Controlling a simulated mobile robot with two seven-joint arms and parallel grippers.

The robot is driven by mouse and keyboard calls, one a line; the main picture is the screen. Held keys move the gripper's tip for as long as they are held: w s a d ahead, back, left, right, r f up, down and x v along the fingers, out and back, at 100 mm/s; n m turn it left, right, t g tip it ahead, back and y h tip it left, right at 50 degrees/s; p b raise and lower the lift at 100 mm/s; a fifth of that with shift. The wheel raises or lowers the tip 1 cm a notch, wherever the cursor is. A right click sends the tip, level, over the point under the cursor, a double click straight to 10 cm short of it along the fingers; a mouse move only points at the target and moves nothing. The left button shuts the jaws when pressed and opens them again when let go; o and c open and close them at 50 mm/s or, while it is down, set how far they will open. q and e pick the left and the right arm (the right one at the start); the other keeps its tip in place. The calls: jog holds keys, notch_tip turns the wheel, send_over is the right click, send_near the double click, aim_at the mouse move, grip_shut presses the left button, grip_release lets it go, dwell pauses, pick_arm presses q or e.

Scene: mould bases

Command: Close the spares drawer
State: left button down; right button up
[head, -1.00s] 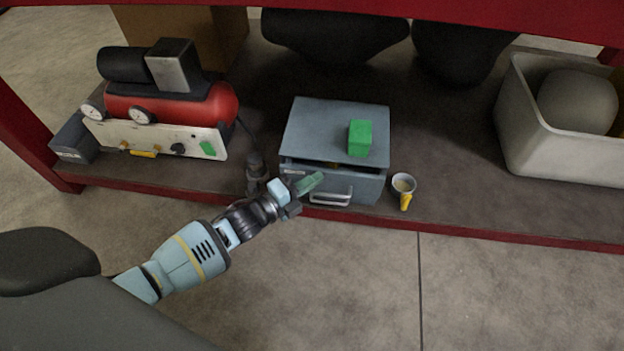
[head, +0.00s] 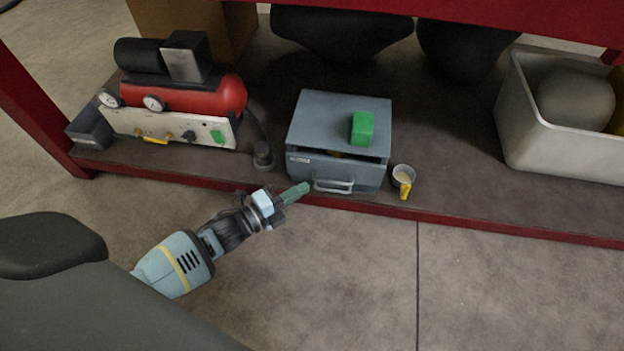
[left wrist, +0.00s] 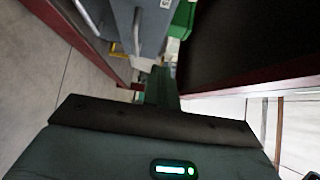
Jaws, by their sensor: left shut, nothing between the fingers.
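The spares drawer (head: 312,168) is the front part of a small grey cabinet (head: 325,117) on the low shelf. A dark gap shows above its front, so it stands slightly open. Its pale bar handle (head: 333,186) faces the shelf edge. My left gripper (head: 300,191) is shut and empty, just left of the handle and in front of the drawer, apart from it as far as I can tell. In the left wrist view its green fingers (left wrist: 160,87) point toward the grey cabinet (left wrist: 150,25). My right gripper is not in view.
A green block (head: 362,128) sits on top of the cabinet. A cup with a yellow handle (head: 403,177) stands to its right. A red compressor (head: 190,95) is at left, a pale bin (head: 570,150) at right. The red shelf edge (head: 470,228) runs in front.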

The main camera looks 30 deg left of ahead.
pick_arm(q)
jog(key=c, duration=2.1)
grip_release()
jog(key=p+v, duration=0.1)
jog(key=v, duration=0.4)
jog(key=shift+s+a, duration=0.2)
jog(key=shift+s, duration=0.05)
